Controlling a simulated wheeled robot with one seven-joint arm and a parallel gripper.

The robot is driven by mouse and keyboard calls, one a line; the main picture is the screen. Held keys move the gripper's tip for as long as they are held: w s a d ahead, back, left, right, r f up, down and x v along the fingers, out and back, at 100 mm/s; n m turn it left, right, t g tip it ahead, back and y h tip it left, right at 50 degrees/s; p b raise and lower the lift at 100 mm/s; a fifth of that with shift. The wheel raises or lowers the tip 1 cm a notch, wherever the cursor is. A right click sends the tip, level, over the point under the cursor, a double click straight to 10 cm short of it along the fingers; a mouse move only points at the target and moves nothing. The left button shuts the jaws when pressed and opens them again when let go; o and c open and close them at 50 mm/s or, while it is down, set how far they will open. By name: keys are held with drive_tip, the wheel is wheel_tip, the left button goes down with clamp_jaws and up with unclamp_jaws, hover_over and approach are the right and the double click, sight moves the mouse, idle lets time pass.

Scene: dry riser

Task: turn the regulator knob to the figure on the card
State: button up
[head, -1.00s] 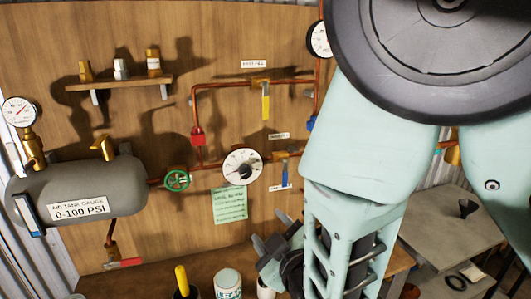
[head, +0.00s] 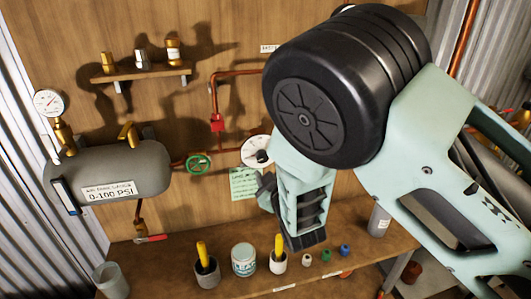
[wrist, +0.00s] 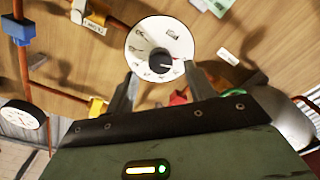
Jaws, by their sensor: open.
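The regulator is a round white dial (head: 252,152) with a black knob on the wooden panel, partly covered by my arm in the head view. In the wrist view the dial (wrist: 150,38) shows its marks, and its black knob (wrist: 160,65) has a reddish mark at its edge. My gripper (wrist: 162,72) is open, its fingertips on either side of the knob in the picture; I cannot tell whether they touch it. In the head view the gripper (head: 267,190) is just below the dial. The green card (head: 243,184) hangs under the dial; its writing is too small to read.
A green valve wheel (head: 199,163) and grey tank (head: 115,170) are left of the dial. Copper pipes with a red fitting (head: 217,123) run around it. The bench below holds cups, a tin (head: 244,260) and several small coloured pieces.

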sight(264, 159)
drive_tip(key=shift+p+x, duration=0.55)
drive_tip(key=shift+x, duration=1.2)
drive_tip(key=c, duration=1)
